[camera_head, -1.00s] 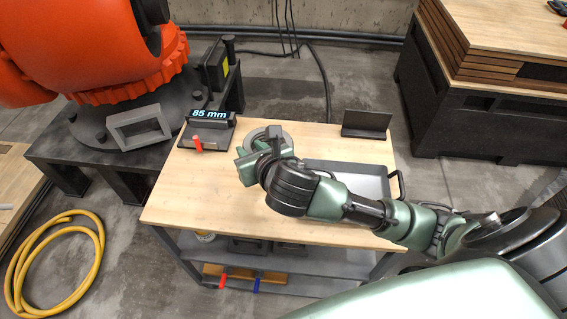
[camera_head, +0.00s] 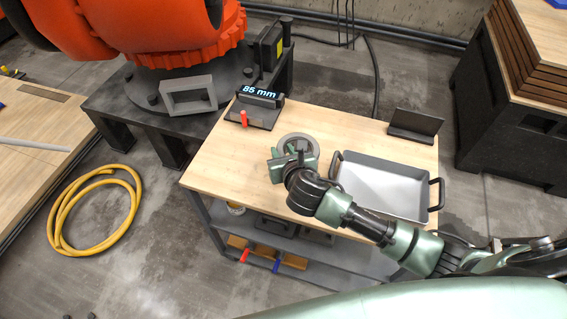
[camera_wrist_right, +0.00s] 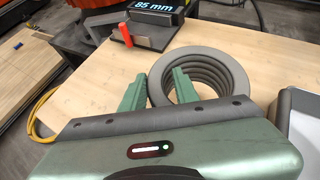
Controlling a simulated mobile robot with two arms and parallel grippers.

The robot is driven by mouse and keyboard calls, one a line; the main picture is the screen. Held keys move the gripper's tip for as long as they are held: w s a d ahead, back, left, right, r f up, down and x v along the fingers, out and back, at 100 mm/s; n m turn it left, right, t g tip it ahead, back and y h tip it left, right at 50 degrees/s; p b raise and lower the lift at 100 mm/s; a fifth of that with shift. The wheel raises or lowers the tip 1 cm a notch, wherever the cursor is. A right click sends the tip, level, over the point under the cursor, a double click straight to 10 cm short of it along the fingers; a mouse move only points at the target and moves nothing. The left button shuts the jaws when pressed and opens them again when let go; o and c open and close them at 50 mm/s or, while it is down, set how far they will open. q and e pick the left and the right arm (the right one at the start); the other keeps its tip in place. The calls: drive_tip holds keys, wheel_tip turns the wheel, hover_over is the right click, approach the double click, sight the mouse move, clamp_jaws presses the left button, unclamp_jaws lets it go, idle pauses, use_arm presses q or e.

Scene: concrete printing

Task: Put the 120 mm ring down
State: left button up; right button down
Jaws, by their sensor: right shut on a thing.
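The ring (camera_head: 297,137) is grey and round with a ribbed inner wall. It is at the worktable's (camera_head: 225,160) back middle, and it also shows in the right wrist view (camera_wrist_right: 238,82). My right gripper (camera_head: 292,160) is shut on the ring's near-left wall. In the right wrist view its green fingers (camera_wrist_right: 155,88) straddle that wall, one outside and one in the opening. The ring looks level and at or close to the tabletop; I cannot tell whether it touches. My left gripper is not in view.
A gauge stand (camera_head: 258,108) reading "85 mm", with a red handle, stands behind-left of the ring. A grey tray (camera_head: 385,185) lies to the right, with a dark angled plate (camera_head: 415,124) behind it. Bare wood lies left of the ring. An orange robot (camera_head: 150,35) stands behind.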

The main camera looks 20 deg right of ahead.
drive_tip(key=shift+w+f, duration=0.1)
drive_tip(key=shift+f, duration=2.55)
drive_tip(key=c, duration=1)
unclamp_jaws()
drive_tip(key=shift+f, duration=0.15)
drive_tip(key=shift+c, duration=0.2)
drive_tip(key=v, duration=1.2)
drive_tip(key=shift+s+b, duration=0.2)
drive_tip(key=shift+b, duration=0.1)
